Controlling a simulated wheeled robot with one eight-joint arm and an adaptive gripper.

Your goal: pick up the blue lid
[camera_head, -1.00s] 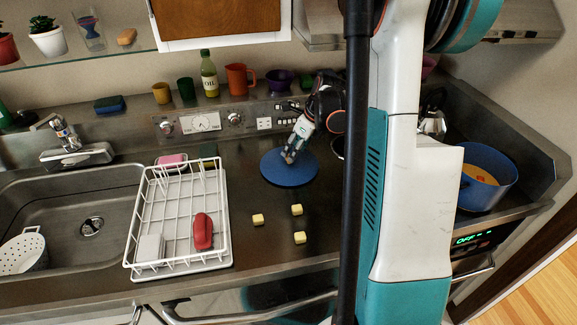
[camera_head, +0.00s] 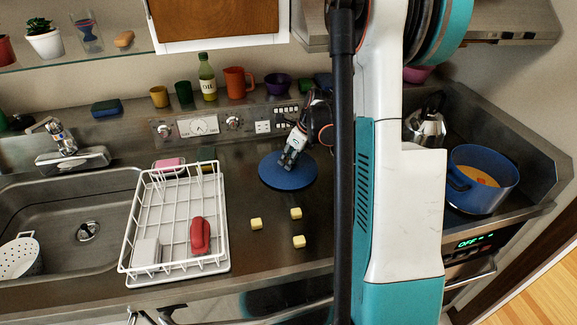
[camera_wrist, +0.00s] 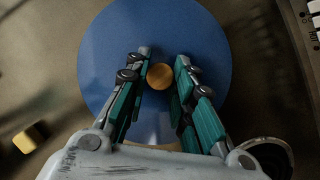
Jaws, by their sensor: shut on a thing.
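The blue lid (camera_head: 302,181) is a flat round disc with a wooden knob (camera_wrist: 160,77) at its middle. In the head view it appears level at the counter, right of the dish rack; I cannot tell whether it touches the counter. My gripper (camera_head: 287,163) comes down on the lid from above. In the wrist view my gripper (camera_wrist: 163,72) has one finger on each side of the knob and is shut on it. The blue lid (camera_wrist: 155,25) shows around the fingers; its near part is hidden by my gripper.
Several yellow cubes (camera_head: 296,213) lie in front of the lid. A white dish rack (camera_head: 130,255) with a red item (camera_head: 199,235) stands left, beside the sink (camera_head: 60,215). A blue pot (camera_head: 477,197) and a kettle (camera_head: 424,126) are at right. Cups and a bottle (camera_head: 207,80) line the back ledge.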

